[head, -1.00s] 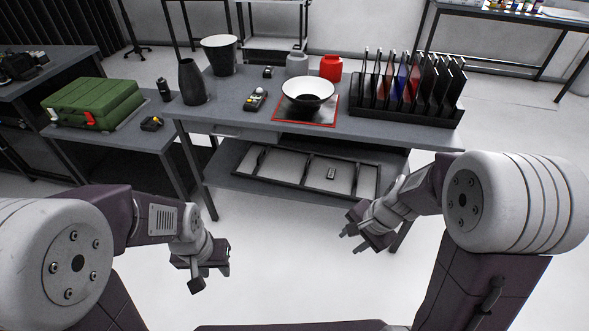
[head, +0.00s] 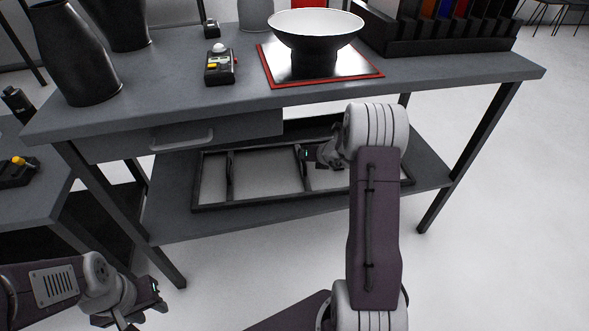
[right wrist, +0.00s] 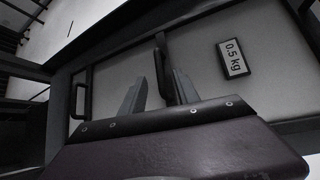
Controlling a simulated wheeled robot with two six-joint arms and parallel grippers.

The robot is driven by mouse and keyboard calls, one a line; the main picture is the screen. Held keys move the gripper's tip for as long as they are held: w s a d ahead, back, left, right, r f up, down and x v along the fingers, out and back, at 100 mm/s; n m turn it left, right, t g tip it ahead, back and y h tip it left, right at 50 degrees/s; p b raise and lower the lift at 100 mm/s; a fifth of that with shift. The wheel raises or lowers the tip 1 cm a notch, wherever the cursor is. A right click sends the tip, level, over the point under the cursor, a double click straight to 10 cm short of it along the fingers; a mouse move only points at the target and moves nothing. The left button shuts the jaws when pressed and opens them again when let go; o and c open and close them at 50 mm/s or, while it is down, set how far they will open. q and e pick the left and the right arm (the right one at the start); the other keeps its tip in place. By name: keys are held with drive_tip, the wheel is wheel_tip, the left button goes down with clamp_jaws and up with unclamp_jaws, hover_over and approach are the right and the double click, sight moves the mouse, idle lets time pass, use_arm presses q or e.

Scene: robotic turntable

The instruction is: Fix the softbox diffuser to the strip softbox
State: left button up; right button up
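A long, shallow black-framed white panel (head: 265,172), which looks like the diffuser, lies on the table's lower shelf, with dark handle-like bars across it. The right wrist view shows its white face (right wrist: 205,45) with a "0.5 kg" label (right wrist: 233,58). My right gripper (head: 312,153) reaches under the tabletop to the panel. In the right wrist view its open fingers (right wrist: 158,88) stand on either side of a dark handle (right wrist: 161,60); contact is unclear. My left gripper (head: 146,308) is low at the left, apparently open and empty. I cannot identify a separate strip softbox.
The tabletop (head: 190,110) overhangs the shelf, with a drawer (head: 180,138) at left. Floor at right is clear.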

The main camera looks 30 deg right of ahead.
drive_tip(key=x, duration=0.3)
drive_tip(key=shift+s, duration=0.1)
drive_tip(key=shift+a+f+b, duration=0.1)
drive_tip(key=shift+f+b, duration=0.25)
drive_tip(key=shift+b, duration=0.1)
drive_tip(key=b+x, duration=0.1)
drive_tip(key=x, duration=0.3)
drive_tip(key=shift+w+f, duration=0.15)
drive_tip(key=shift+w, duration=0.2)
use_arm(q)
wheel_tip(320, 180, down, 3)
drive_tip(key=shift+r, duration=0.15)
use_arm(e)
clamp_jaws()
